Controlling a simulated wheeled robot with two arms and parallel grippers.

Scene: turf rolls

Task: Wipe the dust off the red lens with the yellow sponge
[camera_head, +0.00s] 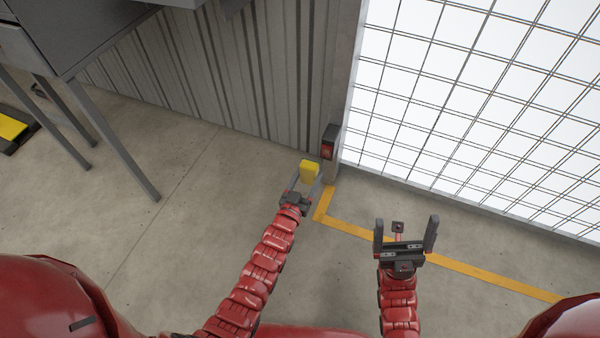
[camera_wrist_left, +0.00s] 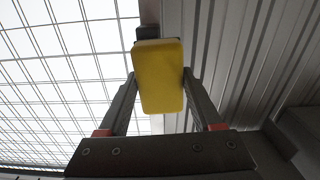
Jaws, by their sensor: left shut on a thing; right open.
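The yellow sponge (camera_head: 309,171) is held between the fingers of my left gripper (camera_head: 307,184). In the left wrist view the sponge (camera_wrist_left: 160,82) fills the space between the two fingers of the left gripper (camera_wrist_left: 160,95). The red lens (camera_head: 327,152) is on the face of a dark box (camera_head: 331,134) on a post beside the bright grid wall. The sponge is just left of and below the lens in the head view, with a gap in the picture. In the wrist view the sponge hides most of the dark box. Dust cannot be made out. My right gripper (camera_head: 405,240) is open and empty.
A corrugated grey wall (camera_head: 215,70) stands behind, left of the bright grid wall (camera_head: 480,90). A grey table (camera_head: 75,30) with thin legs is at upper left. A yellow line (camera_head: 440,262) marks the concrete floor. The floor around my arms is clear.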

